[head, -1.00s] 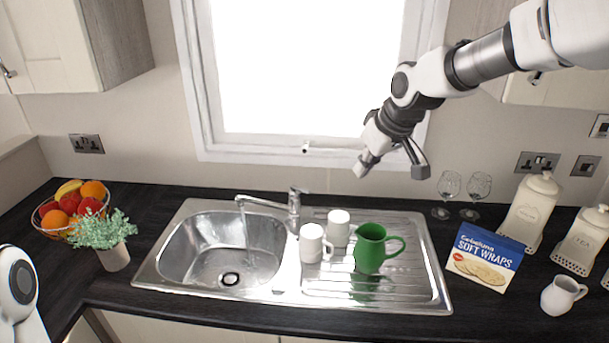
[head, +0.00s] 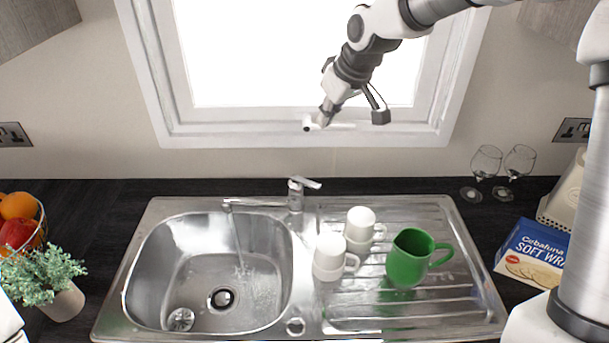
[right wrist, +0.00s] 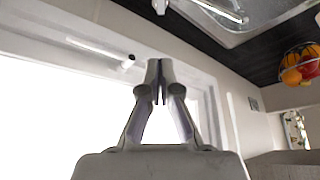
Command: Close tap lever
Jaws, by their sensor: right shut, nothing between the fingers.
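The chrome tap (head: 295,197) stands at the sink's back edge, and water runs from its spout into the basin. Its lever (head: 306,183) on top is raised and points right. My right gripper (head: 325,119) is shut and empty, in front of the window, above and slightly right of the lever and apart from it. In the right wrist view its two fingers (right wrist: 160,72) are together, and part of the tap (right wrist: 160,5) shows at the top edge. My left gripper is not in view.
The steel sink (head: 136,262) has two white mugs (head: 329,250) and a green jug (head: 405,262) on its drainer. Wine glasses (head: 486,162) and a blue wraps box (head: 531,252) are at right. A plant (head: 42,275) and fruit (head: 18,220) are at left. The window handle (head: 307,123) is beside my right gripper.

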